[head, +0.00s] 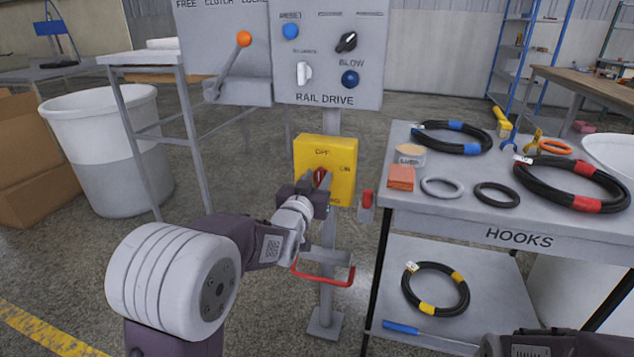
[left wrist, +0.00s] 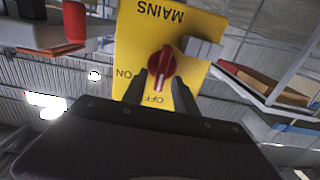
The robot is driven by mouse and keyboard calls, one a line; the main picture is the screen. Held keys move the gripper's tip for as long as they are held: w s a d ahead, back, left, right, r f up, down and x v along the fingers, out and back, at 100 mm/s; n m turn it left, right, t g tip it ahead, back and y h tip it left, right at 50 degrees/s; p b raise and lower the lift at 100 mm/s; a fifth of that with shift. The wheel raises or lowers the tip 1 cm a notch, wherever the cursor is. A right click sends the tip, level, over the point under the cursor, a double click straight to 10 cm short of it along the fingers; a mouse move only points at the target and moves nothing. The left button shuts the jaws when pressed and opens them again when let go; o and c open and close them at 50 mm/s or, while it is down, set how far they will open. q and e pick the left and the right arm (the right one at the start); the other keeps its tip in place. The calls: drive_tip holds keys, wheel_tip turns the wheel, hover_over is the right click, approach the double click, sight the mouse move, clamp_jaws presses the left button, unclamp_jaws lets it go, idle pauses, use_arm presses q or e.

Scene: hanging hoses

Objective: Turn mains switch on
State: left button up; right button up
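The yellow mains box (head: 342,157) hangs on the post below the rail drive panel, marked OFF at the top and ON at the right. Its red knob (head: 321,177) is partly hidden by my left gripper (head: 318,190). In the left wrist view the box (left wrist: 190,35) shows upside down, and the bar of the knob (left wrist: 161,68) lines up with OFF. My left gripper's two fingers (left wrist: 161,88) are open, one on each side of the knob's OFF end. I cannot tell if they touch it.
The rail drive panel (head: 325,58) is above the box. A red bar handle (head: 322,276) sticks out below. The hooks table (head: 456,207) with several hoses (head: 453,137) stands close on the right. A grey bin (head: 107,148) and a bench (head: 150,60) are on the left.

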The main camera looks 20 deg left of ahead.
use_arm(q)
clamp_jaws()
drive_tip(key=m, duration=0.2)
drive_tip(key=m+b, duration=0.1)
drive_tip(key=m, duration=0.1)
drive_tip(key=shift+d+f, duration=0.1)
drive_tip(key=shift+d, duration=0.25)
drive_tip(key=shift+d+f+m+b, duration=0.15)
drive_tip(key=shift+m+b, duration=0.15)
drive_tip(key=shift+m, duration=0.9)
drive_tip(key=shift+d+m+b, duration=0.1)
drive_tip(key=shift+m+b, duration=0.2)
drive_tip(key=shift+m, duration=0.9)
unclamp_jaws()
